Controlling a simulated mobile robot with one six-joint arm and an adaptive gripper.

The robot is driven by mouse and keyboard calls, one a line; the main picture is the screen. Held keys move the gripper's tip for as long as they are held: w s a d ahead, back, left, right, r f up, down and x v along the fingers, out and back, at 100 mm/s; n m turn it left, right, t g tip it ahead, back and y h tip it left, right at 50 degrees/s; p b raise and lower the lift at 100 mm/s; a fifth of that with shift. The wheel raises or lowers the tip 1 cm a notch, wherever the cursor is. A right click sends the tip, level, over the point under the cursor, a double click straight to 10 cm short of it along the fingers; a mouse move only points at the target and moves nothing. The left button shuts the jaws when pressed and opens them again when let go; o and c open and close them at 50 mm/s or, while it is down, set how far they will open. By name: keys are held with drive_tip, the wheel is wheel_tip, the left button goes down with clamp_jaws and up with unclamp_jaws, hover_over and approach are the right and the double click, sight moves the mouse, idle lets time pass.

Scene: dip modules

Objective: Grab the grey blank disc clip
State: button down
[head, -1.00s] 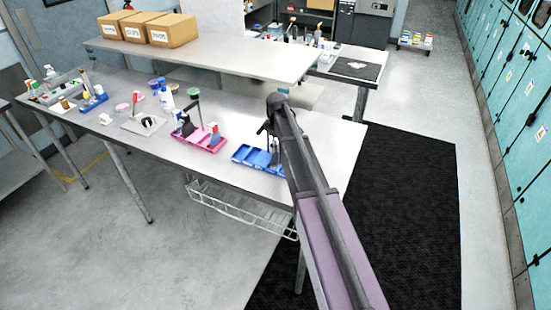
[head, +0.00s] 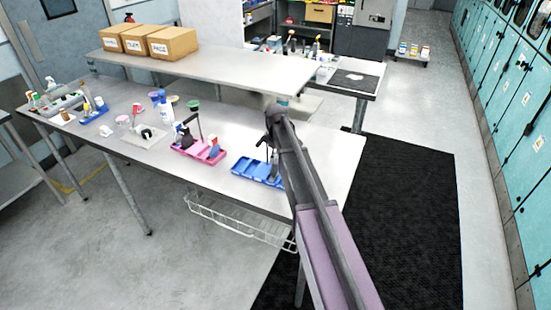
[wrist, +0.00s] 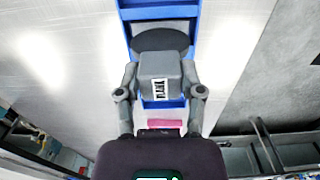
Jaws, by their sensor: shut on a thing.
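The grey disc clip shows in the wrist view as a grey block (wrist: 161,66) with a white printed label, and a dark round disc (wrist: 160,42) shows at its far side. My gripper (wrist: 160,82) has one finger on each side of the block and is shut on it. The clip is over a blue tray (wrist: 160,12); whether it touches the tray is unclear. In the head view my gripper (head: 270,153) is over the blue tray (head: 250,172), and my arm hides most of the clip.
A raised shelf (head: 215,66) with cardboard boxes (head: 172,43) runs behind. A wire basket (head: 235,220) hangs beneath. The table's right end is clear.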

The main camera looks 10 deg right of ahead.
drive_tip(key=shift+r+p, duration=1.6)
drive_tip(key=shift+r, duration=0.2)
drive_tip(key=s+a+r+p, duration=0.1)
drive_tip(key=s+a, duration=0.2)
drive_tip(key=s, duration=1.2)
drive_tip(key=shift+s, duration=0.4)
drive_tip(key=shift+a, duration=0.1)
